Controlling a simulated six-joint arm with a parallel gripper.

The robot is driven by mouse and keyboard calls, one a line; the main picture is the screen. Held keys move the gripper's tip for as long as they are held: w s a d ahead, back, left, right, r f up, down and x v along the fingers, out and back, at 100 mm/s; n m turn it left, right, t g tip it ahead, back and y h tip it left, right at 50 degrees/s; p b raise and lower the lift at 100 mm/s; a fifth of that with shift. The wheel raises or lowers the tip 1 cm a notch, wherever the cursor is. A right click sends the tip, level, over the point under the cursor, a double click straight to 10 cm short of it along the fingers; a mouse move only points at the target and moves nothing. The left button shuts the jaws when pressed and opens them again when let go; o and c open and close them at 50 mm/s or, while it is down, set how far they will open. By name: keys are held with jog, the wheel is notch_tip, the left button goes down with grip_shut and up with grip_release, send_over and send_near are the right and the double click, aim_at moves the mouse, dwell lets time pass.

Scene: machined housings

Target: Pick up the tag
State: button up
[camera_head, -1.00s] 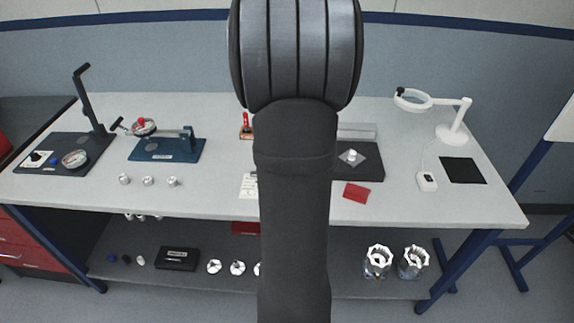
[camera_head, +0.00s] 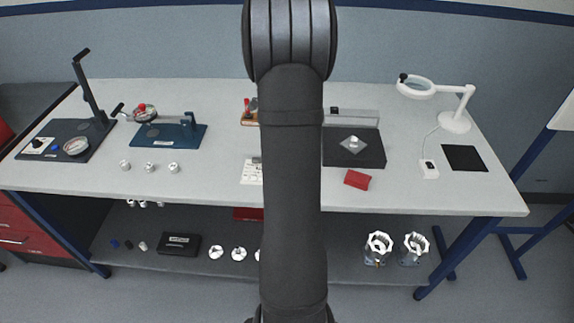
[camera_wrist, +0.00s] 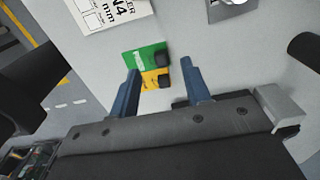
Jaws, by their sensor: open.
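In the wrist view, a green tag (camera_wrist: 141,57) and a yellow tag (camera_wrist: 152,82) lie close together on the grey bench top, each with a small black piece at its right end. Which one the task means, I cannot tell. My gripper (camera_wrist: 161,70) has its two blue fingers apart. The tags show between and just beyond the fingers, with nothing visibly held. The height of the fingers over the bench is unclear. In the head view, my arm hides the gripper and these tags.
A white printed sheet (camera_wrist: 112,14) lies beyond the tags. On the bench (camera_head: 220,185) are a red flat item (camera_head: 357,180), a dark plate (camera_head: 370,150), a magnifier lamp (camera_head: 453,122), a blue fixture (camera_head: 170,134) and small metal parts (camera_head: 150,168).

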jog(key=f, duration=0.5)
jog(key=shift+d+f, duration=0.3)
jog(key=shift+d, duration=0.05)
jog(key=shift+c, duration=0.2)
grip_shut()
